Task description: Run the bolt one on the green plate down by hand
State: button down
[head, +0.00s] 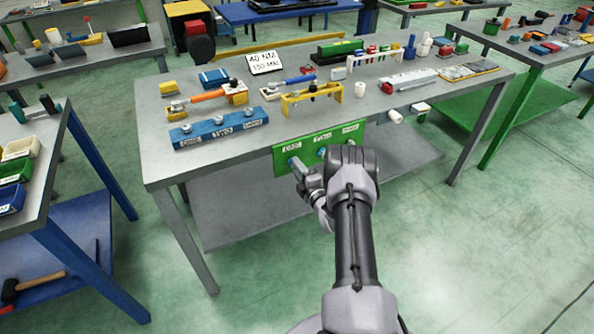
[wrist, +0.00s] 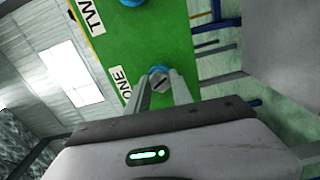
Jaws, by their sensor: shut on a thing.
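The green plate (head: 281,169) hangs upright on the front edge of the workbench, with labels along its top. It fills the upper middle of the wrist view (wrist: 160,38). Bolt one (wrist: 159,83) sits beside the ONE label, a grey head with a blue ring around its base. My gripper (head: 295,164) reaches to the plate's left end. In the wrist view my gripper (wrist: 165,90) has its two fingers closed on either side of the bolt's head. In the head view the fingers hide most of bolt one. How deep its thread sits cannot be told.
A white cylinder (head: 395,117) sticks out to the right. The floor in front is clear.

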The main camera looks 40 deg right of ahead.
jog(key=shift+s+f+m+b, duration=0.1)
jog(key=shift+m+b, duration=1.5)
jog(key=shift+m, duration=7.15)
jog(key=shift+f+m+b, duration=0.1)
jog(key=shift+m+b, duration=1.45)
jog(key=shift+m, duration=7.5)
jog(key=c, duration=1.1)
grip_release()
jog(key=shift+r, duration=0.15)
